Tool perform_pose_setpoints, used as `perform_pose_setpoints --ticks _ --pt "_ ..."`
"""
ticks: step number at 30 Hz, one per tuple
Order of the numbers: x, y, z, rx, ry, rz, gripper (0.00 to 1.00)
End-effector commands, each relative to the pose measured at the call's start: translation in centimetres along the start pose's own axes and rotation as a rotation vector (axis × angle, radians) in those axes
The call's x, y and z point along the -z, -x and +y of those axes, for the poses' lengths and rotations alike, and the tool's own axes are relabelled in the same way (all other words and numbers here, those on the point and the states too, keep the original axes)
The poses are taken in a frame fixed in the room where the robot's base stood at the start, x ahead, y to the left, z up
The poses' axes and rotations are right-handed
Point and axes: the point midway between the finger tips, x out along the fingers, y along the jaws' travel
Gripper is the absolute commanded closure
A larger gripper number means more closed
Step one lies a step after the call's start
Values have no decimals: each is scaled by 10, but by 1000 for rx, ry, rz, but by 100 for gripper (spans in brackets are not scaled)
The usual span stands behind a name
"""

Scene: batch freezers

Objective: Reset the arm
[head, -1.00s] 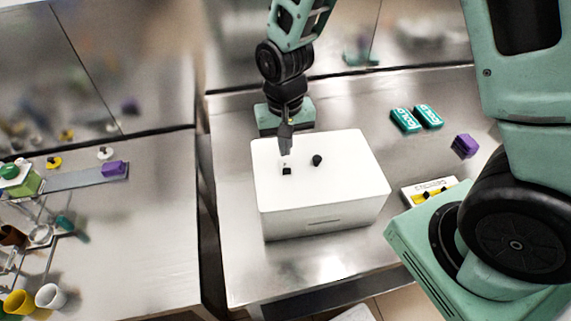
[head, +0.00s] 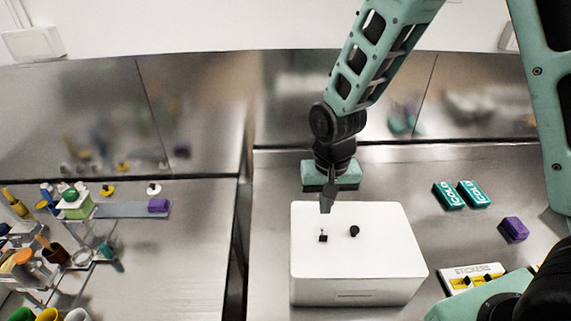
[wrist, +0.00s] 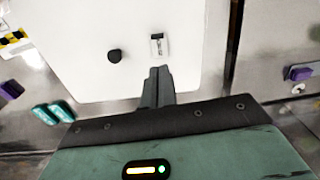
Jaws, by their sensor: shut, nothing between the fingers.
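My gripper (head: 327,200) is shut and empty, pointing down above the back part of a white box-shaped machine (head: 360,271) on the steel counter. In the wrist view the closed fingertips (wrist: 158,72) show over the white top (wrist: 85,65). A black knob (head: 354,231) and a small black switch (head: 323,237) sit on that top. The fingers appear a little apart from the switch. The knob (wrist: 114,56) and the switch (wrist: 158,40) also show in the wrist view.
Two teal COLD packs (head: 461,194) and a purple block (head: 513,229) lie right of the machine. A label with yellow parts (head: 472,277) is near its right side. A gap separates the left counter (head: 190,270), which holds cups and several small items.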

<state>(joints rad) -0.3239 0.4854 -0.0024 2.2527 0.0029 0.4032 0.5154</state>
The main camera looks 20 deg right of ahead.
Motion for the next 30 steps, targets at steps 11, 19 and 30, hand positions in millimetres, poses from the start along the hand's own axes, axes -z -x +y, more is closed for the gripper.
perform_pose_setpoints --ticks 11,19,30 --pt "-64 15 -30 59 276 -8 100" --pt "-165 27 -34 73 713 5 100" --pt "-200 29 -24 54 876 11 100"
